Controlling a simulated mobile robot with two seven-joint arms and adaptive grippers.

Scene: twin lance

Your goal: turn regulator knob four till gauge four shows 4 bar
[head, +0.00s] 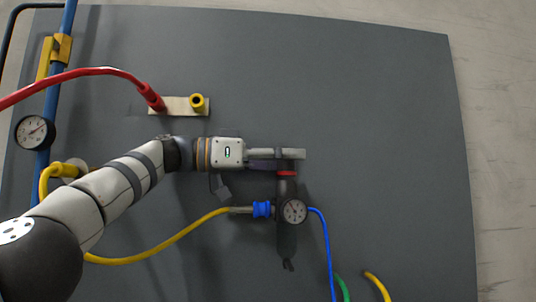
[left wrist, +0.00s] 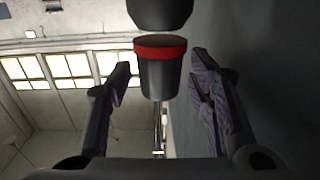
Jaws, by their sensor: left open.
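A dark regulator (head: 286,238) hangs upright on the grey panel, with a red ring (head: 287,173) near its top. Its small round gauge (head: 294,211) faces me, too small to read. No number shows on it. My left gripper (head: 300,154) lies level across the regulator's top and hides the knob in the head view. In the left wrist view the dark tapered knob (left wrist: 161,81) shows beside the red ring, between the two spread fingers. A visible gap separates each finger from the knob there. My right gripper is not in view.
A yellow hose (head: 180,238) joins a blue fitting (head: 262,209) left of the regulator; a blue hose (head: 326,250) leaves right. Another gauge (head: 34,132) sits on the blue pipe at left. A red hose (head: 95,71) arches above my arm. The panel's right side (head: 400,150) is clear.

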